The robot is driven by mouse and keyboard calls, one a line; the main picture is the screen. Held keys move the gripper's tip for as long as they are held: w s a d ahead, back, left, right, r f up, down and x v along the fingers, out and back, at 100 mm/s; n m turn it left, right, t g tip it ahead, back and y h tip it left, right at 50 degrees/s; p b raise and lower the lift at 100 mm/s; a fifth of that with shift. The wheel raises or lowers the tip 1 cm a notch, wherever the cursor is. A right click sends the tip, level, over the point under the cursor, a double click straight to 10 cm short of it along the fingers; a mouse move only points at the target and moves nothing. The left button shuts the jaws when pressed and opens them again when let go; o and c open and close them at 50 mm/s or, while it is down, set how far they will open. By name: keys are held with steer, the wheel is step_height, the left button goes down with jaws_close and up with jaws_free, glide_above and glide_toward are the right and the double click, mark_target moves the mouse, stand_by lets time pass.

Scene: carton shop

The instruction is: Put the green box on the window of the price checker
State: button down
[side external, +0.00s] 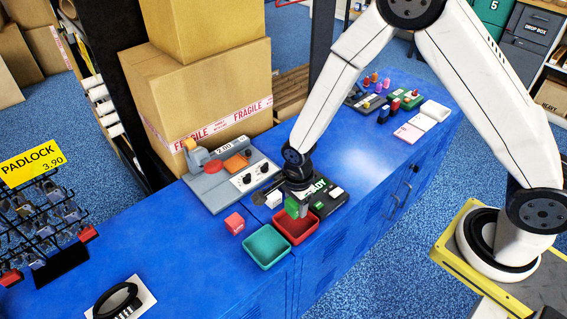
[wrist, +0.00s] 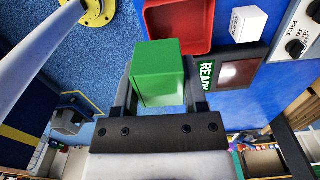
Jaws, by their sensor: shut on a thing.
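The green box (side external: 292,208) is between the fingers of my gripper (side external: 297,196), which is shut on it. In the wrist view the green box (wrist: 158,72) sits upright between the two dark fingers of my gripper (wrist: 158,92). The price checker (side external: 330,203) is a dark flat unit with a green READY display, partly hidden behind my gripper in the side view. In the wrist view its dark reddish window (wrist: 240,73) shows bare, beside the READY display (wrist: 207,75), right of the box. The box appears above the counter, near the red tray and apart from the window.
A red tray (side external: 312,234) and a teal tray (side external: 266,262) lie at the counter's front edge. A red cube (side external: 235,223) stands left of them. A white box (wrist: 248,24) is near the checker. A grey machine with knobs (side external: 212,197) stands behind.

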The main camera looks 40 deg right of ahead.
steer(key=shift+d, duration=0.15)
steer(key=d+r, duration=0.3)
steer(key=d, duration=1.1)
steer(key=shift+w+r+n, duration=0.15)
steer(key=shift+w+n, duration=0.15)
steer(key=shift+w, duration=0.05)
steer(key=shift+d, duration=0.1)
steer(key=w+f, duration=0.2)
steer(key=w, duration=0.2)
steer(key=w+f, duration=0.3)
steer(key=w, duration=0.1)
steer(key=w+d+f, duration=0.1)
steer(key=w+f, duration=0.2)
steer(key=w, duration=0.1)
steer(key=shift+w, duration=0.2)
steer(key=shift+w+f, duration=0.55)
steer(key=shift+f, duration=0.1)
steer(key=shift+w+f, duration=0.25)
steer(key=shift+f, duration=1.6)
